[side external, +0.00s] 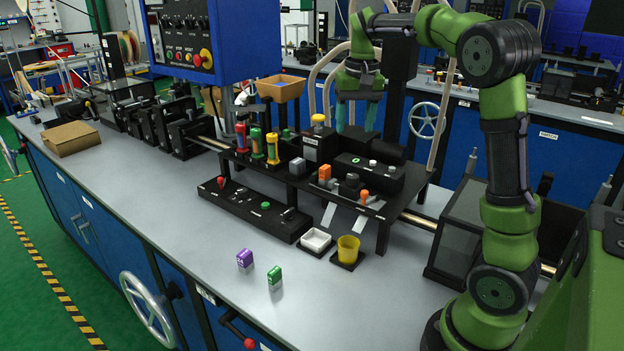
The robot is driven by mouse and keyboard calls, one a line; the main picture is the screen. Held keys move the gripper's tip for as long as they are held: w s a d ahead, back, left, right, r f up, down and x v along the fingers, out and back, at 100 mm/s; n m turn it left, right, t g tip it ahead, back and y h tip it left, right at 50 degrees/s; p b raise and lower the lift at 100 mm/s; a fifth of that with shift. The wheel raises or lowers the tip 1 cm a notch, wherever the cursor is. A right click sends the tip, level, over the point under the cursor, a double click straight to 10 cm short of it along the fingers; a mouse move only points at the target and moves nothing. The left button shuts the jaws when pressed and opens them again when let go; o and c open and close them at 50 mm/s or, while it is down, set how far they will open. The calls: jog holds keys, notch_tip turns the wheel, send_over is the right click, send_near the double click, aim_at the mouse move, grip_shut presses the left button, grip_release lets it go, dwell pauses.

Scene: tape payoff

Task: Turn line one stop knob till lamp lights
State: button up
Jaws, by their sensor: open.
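My gripper (356,122) points down with its two teal fingers spread and nothing visible between them. It is above and behind the raised black stand (400,213). On the stand, a black box (368,176) carries a small green round part and a white one. A low black control box (243,211) on the bench has a red-topped lever (221,183), a green round part (265,205) and small dark controls. The labels are too small to read, so I cannot tell which control is the line one stop knob or which part is its lamp.
Red, green and yellow upright tools (257,142) and orange-topped parts (325,172) crowd the stand. A blue cabinet (230,40) hangs above. The bench's front left is clear.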

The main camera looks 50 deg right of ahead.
aim_at(353, 176)
jog(key=shift+g, duration=0.4)
jog(key=f, duration=1.3)
jog(key=shift+d+f, duration=0.3)
jog(key=shift+d, duration=0.05)
jog(key=shift+c, duration=0.4)
jog(key=c, duration=1)
